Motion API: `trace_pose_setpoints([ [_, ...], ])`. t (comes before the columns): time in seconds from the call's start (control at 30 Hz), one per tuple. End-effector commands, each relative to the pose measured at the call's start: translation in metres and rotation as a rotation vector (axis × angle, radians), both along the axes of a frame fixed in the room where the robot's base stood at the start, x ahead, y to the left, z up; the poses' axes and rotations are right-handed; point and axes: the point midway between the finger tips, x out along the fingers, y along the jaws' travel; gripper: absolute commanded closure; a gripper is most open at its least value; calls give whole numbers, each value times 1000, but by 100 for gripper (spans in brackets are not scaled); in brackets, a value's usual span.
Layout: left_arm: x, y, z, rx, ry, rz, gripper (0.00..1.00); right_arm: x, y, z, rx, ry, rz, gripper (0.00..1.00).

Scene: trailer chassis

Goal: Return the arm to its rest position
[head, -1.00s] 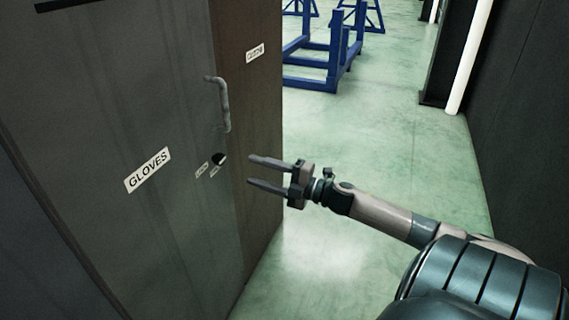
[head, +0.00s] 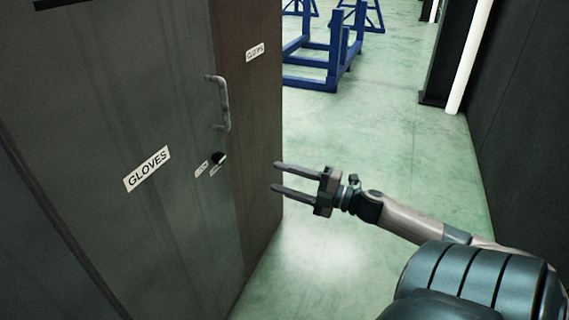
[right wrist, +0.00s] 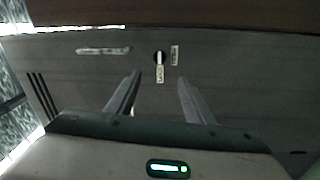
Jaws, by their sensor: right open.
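My right gripper (head: 275,177) is open and empty, its two fingers pointing left toward the cabinet. In the head view it stands just right of the grey cabinet (head: 110,90), apart from the knob. The cabinet door has a GLOVES label (head: 147,169), a bent vertical handle (head: 222,104) and a small dark knob (head: 218,159) with small labels beside it. In the right wrist view both fingers (right wrist: 154,92) are spread with nothing between them, and the knob (right wrist: 159,58) and handle (right wrist: 104,50) lie beyond them. The left gripper is not in view.
Blue metal stands (head: 322,66) are on the green floor (head: 400,120) at the back. A white pole (head: 468,58) and a dark wall (head: 525,120) run along the right.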

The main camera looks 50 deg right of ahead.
Motion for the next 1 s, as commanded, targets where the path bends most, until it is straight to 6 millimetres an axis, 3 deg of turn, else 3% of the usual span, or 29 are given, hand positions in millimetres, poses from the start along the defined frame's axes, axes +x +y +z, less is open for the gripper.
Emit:
trace_pose_setpoints([
  [0.4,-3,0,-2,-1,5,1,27,0,-1,-2,5,4,-4,52],
  [0.57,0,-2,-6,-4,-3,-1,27,0,-10,-23,57,46,-57,52],
  [0.67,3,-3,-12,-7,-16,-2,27,-3,-19,-54,131,107,-125,52],
  [0.77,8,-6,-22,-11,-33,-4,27,-10,-27,-99,228,193,-217,52],
  [0.87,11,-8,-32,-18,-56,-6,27,-23,-27,-156,342,300,-318,52],
  [1.0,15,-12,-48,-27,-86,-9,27,-50,-11,-239,495,462,-452,52],
])
